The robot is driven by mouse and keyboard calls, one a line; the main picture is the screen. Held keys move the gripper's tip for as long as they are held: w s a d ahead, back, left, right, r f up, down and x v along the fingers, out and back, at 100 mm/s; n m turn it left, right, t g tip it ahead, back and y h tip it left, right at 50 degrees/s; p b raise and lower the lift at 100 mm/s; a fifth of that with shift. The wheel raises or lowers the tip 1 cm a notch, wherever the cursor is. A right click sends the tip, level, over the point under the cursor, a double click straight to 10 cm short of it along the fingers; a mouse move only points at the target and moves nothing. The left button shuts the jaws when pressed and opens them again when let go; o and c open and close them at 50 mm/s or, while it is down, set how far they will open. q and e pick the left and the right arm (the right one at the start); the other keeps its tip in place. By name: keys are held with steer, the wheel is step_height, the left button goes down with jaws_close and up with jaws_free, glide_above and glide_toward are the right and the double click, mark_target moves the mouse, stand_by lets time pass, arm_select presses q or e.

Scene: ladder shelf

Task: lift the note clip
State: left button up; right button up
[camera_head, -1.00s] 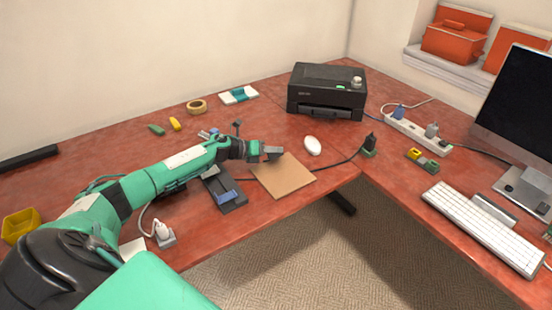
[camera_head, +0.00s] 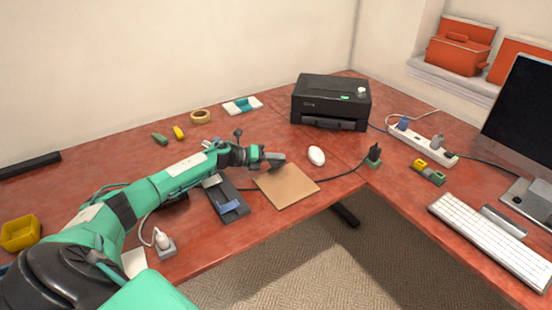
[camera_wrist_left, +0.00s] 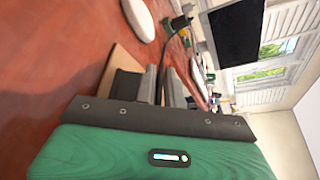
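My left gripper (camera_head: 275,160) is just above or beside the far edge of a flat brown board (camera_head: 289,190) on the red desk. In the left wrist view its two dark fingers (camera_wrist_left: 160,86) lie close together with a narrow gap. I cannot tell whether they are shut or holding anything. I cannot single out the note clip for certain. Small candidates are a green piece (camera_head: 160,139) and a yellow piece (camera_head: 179,133) at the back left. A yellow and green piece (camera_head: 428,171) lies at the right. My right gripper is not in view.
A white mouse (camera_head: 316,155) lies just right of the gripper, and it also shows in the wrist view (camera_wrist_left: 138,19). A black printer (camera_head: 331,100) stands behind. A black tray (camera_head: 227,201) lies under my forearm. A power strip (camera_head: 421,137) and keyboard (camera_head: 489,235) are at right.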

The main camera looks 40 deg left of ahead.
arm_select(q)
steer(key=shift+o, duration=1.4)
